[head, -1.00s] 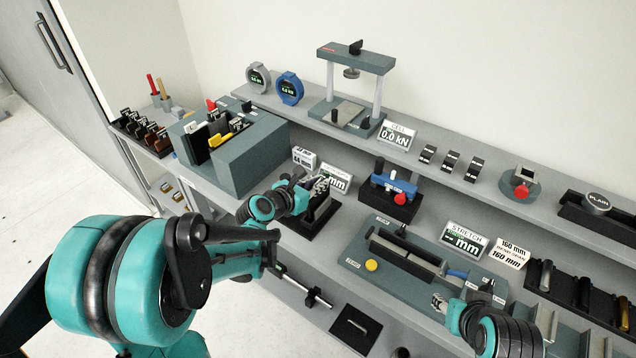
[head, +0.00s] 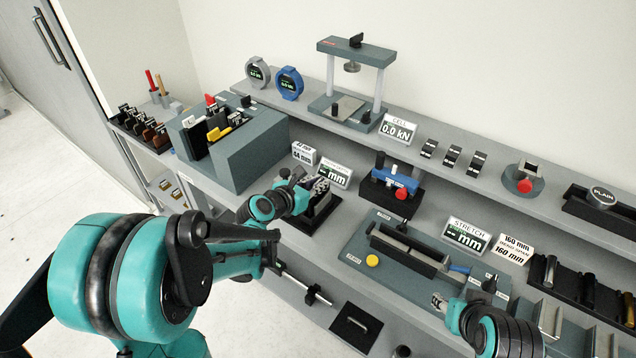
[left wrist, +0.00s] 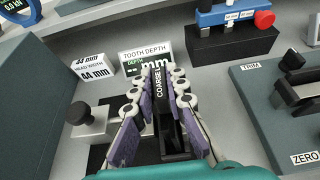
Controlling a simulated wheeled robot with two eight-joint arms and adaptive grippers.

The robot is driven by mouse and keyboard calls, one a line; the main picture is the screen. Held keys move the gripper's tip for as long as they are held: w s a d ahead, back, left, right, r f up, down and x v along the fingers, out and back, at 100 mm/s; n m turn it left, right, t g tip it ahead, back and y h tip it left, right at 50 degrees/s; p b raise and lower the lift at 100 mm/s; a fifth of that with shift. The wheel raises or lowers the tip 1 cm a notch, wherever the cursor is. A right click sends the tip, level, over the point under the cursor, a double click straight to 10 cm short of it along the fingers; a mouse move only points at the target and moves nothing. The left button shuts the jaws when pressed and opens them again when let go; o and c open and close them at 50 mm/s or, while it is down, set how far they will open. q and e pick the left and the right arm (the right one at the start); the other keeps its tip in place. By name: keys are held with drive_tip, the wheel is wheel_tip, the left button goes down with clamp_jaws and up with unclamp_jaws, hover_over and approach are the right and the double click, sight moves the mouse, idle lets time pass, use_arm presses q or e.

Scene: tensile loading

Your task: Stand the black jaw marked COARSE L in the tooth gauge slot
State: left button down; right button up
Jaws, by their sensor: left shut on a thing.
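The black jaw marked COARSE (left wrist: 159,90) is upright between the two purple-padded fingers of my left gripper (left wrist: 160,100) in the left wrist view. The end of its label is hard to read. In the head view my left gripper (head: 312,188) is over the tooth gauge (head: 318,222), a dark base in front of the TOOTH DEPTH display (head: 335,174). The display also shows in the left wrist view (left wrist: 146,58). The gauge's slot is hidden by the fingers and jaw, so I cannot tell whether the jaw is seated. My right gripper (head: 439,302) is near the stretch fixture; its fingers are too small to read.
A head width sign (left wrist: 93,69) stands left of the display. A grey block holder (head: 250,155) is to the left. A blue gauge (head: 392,180) stands behind on the right. The stretch fixture (head: 360,240) occupies the bench on the right.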

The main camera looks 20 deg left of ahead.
use_arm(q)
drive_tip(key=shift+f+b, duration=0.9)
drive_tip(key=shift+f, duration=0.05)
drive_tip(key=c, duration=1.5)
unclamp_jaws()
drive_tip(key=shift+o, duration=0.2)
drive_tip(key=shift+s, duration=0.1)
drive_tip(key=v, duration=1.1)
drive_tip(key=shift+s, duration=0.4)
drive_tip(key=shift+a+r, duration=0.1)
